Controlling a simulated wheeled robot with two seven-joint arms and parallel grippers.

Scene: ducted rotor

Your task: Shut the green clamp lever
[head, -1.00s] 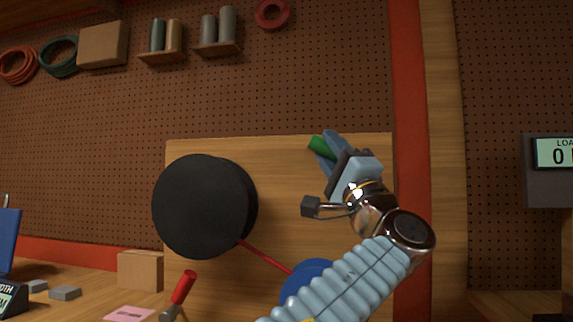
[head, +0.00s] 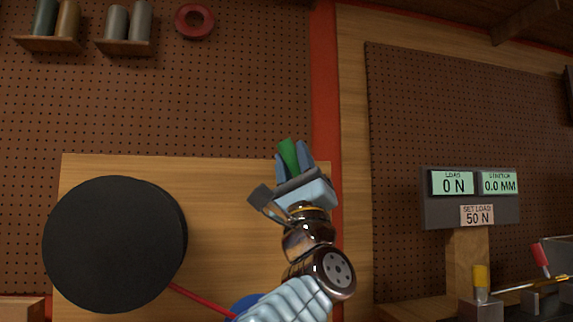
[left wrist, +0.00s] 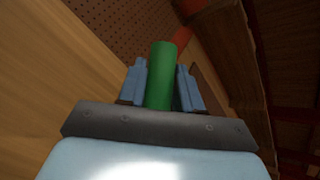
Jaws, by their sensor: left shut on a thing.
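The green clamp lever (head: 288,152) shows as a short green bar near the top right of the wooden board (head: 225,185) in the head view. My left gripper (head: 294,158) is shut on it, with a blue finger on each side. In the left wrist view the green lever (left wrist: 160,72) stands up between the two blue fingers (left wrist: 161,88). The lever's pivot and the rest of the clamp are hidden behind the gripper. My right gripper is not in view.
A large black disc (head: 105,245) stands out from the board at the left, with a red rod (head: 200,300) running from it to a partly hidden blue part (head: 245,303). A load display (head: 470,200) reading 0 N stands at the right.

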